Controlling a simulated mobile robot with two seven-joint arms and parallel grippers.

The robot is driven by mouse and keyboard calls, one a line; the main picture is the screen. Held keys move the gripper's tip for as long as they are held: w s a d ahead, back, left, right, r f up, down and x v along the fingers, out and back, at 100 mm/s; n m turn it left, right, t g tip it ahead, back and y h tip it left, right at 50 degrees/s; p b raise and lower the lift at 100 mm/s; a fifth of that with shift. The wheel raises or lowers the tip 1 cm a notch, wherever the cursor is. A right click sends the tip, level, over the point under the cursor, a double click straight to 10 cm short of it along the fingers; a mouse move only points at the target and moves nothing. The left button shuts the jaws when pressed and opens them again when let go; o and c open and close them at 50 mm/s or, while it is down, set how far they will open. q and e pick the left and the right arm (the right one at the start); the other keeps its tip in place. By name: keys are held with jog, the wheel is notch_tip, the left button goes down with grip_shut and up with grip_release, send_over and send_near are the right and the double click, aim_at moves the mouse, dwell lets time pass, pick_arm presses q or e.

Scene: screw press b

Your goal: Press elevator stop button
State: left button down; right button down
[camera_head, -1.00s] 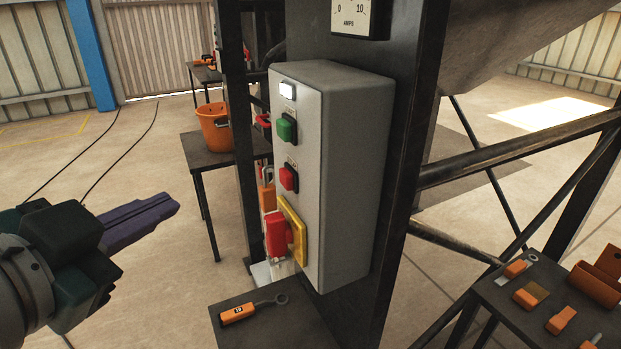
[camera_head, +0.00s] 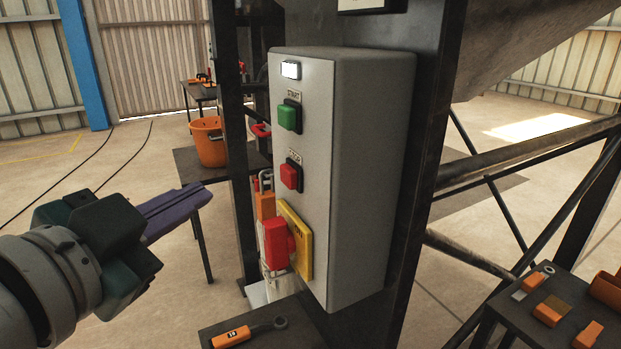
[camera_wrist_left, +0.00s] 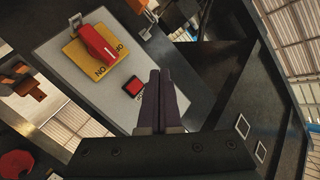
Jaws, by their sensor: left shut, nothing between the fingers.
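A grey control box (camera_head: 362,180) is fixed to a dark post in the head view. On its front, from top to bottom, are a white lamp (camera_head: 291,70), a green start button (camera_head: 288,118), a red stop button (camera_head: 290,176) and a red rotary switch (camera_head: 276,243) on a yellow plate (camera_head: 303,250). My left gripper (camera_head: 205,192) is shut and empty, left of the box and apart from it, pointing towards its front. In the left wrist view the shut fingers (camera_wrist_left: 161,84) appear just right of the stop button (camera_wrist_left: 133,87). My right gripper is not in view.
An orange bucket (camera_head: 208,141) stands on a dark table behind the box's left side. An orange-handled tool (camera_head: 232,337) lies on a low table below the box. A table with orange items (camera_head: 547,313) is at the lower right.

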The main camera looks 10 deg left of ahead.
aim_at(286, 177)
pick_arm(q)
jog(key=w+d+b, duration=0.1)
jog(key=w+d, duration=0.2)
jog(key=d, duration=0.2)
jog(key=shift+w+d, duration=0.3)
jog(key=shift+w, duration=0.1)
dwell(1.8)
jog(key=shift+w+d, duration=0.2)
jog(key=shift+d, duration=0.15)
jog(key=shift+w+d, duration=0.25)
jog(key=shift+d, duration=0.1)
dwell(0.7)
dwell(0.3)
jog(key=shift+s+a+p, duration=0.4)
jog(key=shift+s+a, duration=0.1)
jog(key=shift+a, duration=0.2)
jog(key=shift+a, duration=0.1)
